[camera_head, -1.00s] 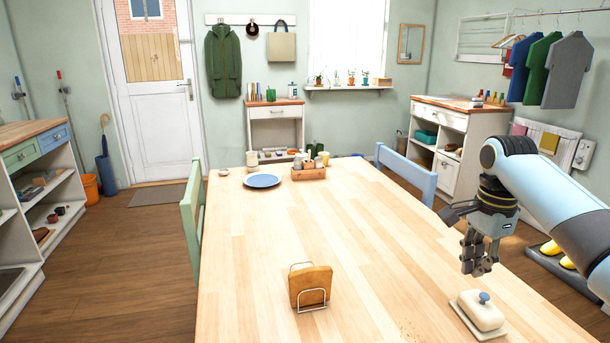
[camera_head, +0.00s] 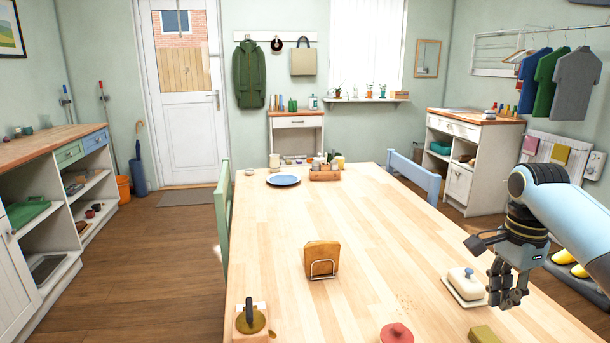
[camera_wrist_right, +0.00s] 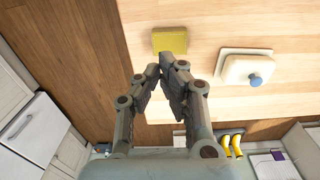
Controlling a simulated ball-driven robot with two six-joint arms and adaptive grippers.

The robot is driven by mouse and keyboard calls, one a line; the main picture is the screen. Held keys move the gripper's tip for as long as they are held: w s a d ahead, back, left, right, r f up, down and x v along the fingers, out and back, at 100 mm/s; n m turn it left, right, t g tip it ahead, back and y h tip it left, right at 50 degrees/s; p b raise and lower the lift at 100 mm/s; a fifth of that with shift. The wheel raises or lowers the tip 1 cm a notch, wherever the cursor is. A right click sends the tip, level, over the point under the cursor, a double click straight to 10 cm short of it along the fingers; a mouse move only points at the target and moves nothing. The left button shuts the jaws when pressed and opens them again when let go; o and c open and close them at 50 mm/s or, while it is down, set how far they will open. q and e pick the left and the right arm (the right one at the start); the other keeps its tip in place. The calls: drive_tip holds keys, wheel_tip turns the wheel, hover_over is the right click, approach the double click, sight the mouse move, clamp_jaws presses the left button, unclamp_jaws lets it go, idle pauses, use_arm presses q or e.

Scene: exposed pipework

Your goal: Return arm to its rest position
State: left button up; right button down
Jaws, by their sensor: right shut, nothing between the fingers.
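My right arm comes in from the right in the head view. Its gripper (camera_head: 507,298) points down near the table's right edge, just right of the butter dish. The gripper also shows in the right wrist view (camera_wrist_right: 166,72), with its fingertips together and nothing between them. My left gripper is not in view.
A white butter dish (camera_head: 466,287) with a blue knob and a yellow block (camera_head: 484,334) lie near the right gripper. A toast rack (camera_head: 322,262), a red-lidded item (camera_head: 397,333) and a dark-handled item (camera_head: 250,318) stand on the table (camera_head: 370,230). The table's middle is clear.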

drive_tip(key=s+a+f+n+g+b, duration=0.2)
drive_tip(key=s+f, duration=1.3)
drive_tip(key=f, duration=0.1)
drive_tip(key=s+a+f+n+g+b, duration=0.1)
drive_tip(key=s+a+f+g, duration=0.15)
drive_tip(key=s+f, duration=1.3)
drive_tip(key=s+a+f+n+t+b, duration=0.15)
drive_tip(key=s+f+n, duration=0.35)
drive_tip(key=s, duration=0.6)
drive_tip(key=s+a+f+n+b, duration=0.1)
drive_tip(key=s+a+f+n, duration=0.15)
drive_tip(key=s+f, duration=0.7)
use_arm(q)
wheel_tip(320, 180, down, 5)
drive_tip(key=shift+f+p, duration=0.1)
drive_tip(key=shift+p, duration=0.2)
use_arm(e)
drive_tip(key=n+t, duration=0.1)
drive_tip(key=n, duration=0.1)
drive_tip(key=w+n+t, duration=0.1)
drive_tip(key=n, duration=0.1)
drive_tip(key=w+d+n+t, duration=0.1)
drive_tip(key=n+t, duration=0.1)
drive_tip(key=n, duration=0.1)
drive_tip(key=shift+r+h, duration=0.35)
drive_tip(key=shift+h, duration=0.05)
